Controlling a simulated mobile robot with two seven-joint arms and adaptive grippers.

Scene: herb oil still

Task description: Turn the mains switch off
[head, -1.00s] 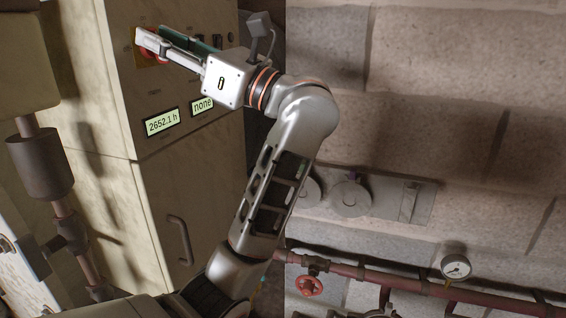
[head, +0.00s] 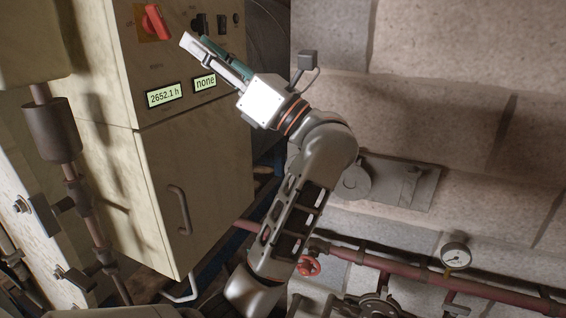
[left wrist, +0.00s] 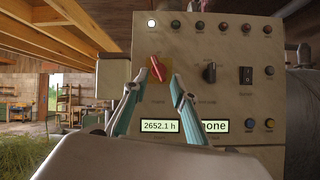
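The mains switch (head: 157,22) is a red rotary handle on a yellow plate, high on the beige cabinet's front. In the head view its handle slants from upper left to lower right. It also shows in the left wrist view (left wrist: 158,69), tilted slightly from upright with its top to the left. My left gripper (head: 192,41) is in front of the panel, right of and below the handle in the head view, apart from it. In the left wrist view its two fingers (left wrist: 154,82) are spread with nothing between them; the handle shows behind the gap. My right gripper is not in view.
A row of lamps tops the panel; the leftmost (left wrist: 151,23) is lit white. Red pipes with a gauge (head: 455,256) run along the brick wall.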

